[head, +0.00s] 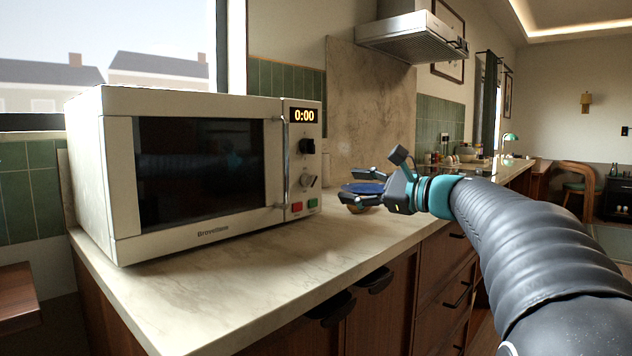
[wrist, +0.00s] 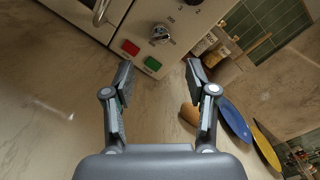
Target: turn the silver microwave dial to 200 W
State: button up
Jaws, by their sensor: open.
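The white microwave (head: 165,230) stands on the counter with its door closed. Its display (head: 304,115) reads 0:00. The silver dial (head: 306,180) is below a black dial (head: 307,146) on the control panel. In the wrist view the silver dial (wrist: 160,34) is at the top, just beyond the fingertips; the markings around it are too small to read surely, and I cannot tell its setting. My gripper (head: 351,186) is to the right of the panel, in front of it. In the wrist view my gripper (wrist: 158,64) is open and empty, apart from the dial.
The red button (wrist: 130,47) and green button (wrist: 152,64) are just below the silver dial, close to the fingertips. The counter front (head: 300,250) is clear.

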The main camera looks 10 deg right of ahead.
aim_at(315, 181)
jog(key=p+x, duration=0.1)
jog(key=x, duration=0.9)
jog(key=shift+w+a, duration=0.15)
jog(key=shift+w, duration=0.05)
grip_shut()
